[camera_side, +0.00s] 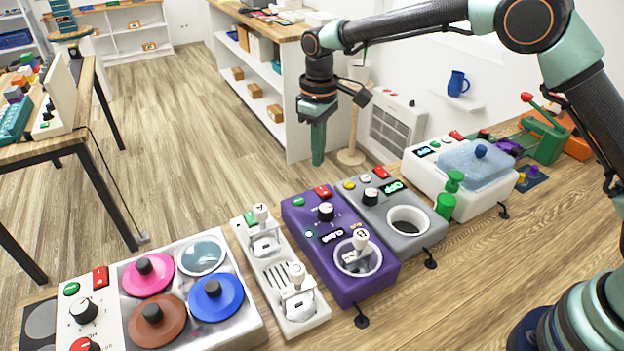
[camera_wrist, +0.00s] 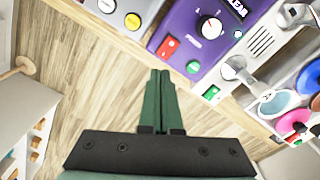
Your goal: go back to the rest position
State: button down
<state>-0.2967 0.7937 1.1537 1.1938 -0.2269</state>
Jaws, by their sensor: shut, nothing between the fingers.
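My gripper (camera_side: 318,150) hangs pointing down above the purple device and the grey device, in the air at the far side of the bench. Its green fingers are together with nothing between them. In the wrist view my gripper (camera_wrist: 160,75) also shows shut, with floor and the bench's edge behind it. It appears to touch nothing.
The wooden bench (camera_side: 400,312) carries a purple device (camera_side: 300,222), a grey device (camera_side: 420,245), a white two-slot unit (camera_side: 270,270), a panel with coloured lids (camera_side: 185,335) and a white box with a clear blue lid (camera_side: 430,180). Shelves (camera_side: 262,95) stand behind.

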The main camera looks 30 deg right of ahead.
jog(key=shift+r, duration=0.7)
jog(key=shift+r, duration=0.1)
jog(key=s+d+r+m+t, duration=0.4)
jog(key=s+d+r, duration=0.8)
jog(key=s+r, duration=0.1)
jog(key=s+d+f+m+t, duration=0.1)
jog(key=s+d+f+m, duration=0.1)
jog(key=s, duration=0.7)
jog(key=shift+d+t, duration=0.3)
jog(key=shift+d, duration=0.45)
jog(key=shift+s, duration=0.1)
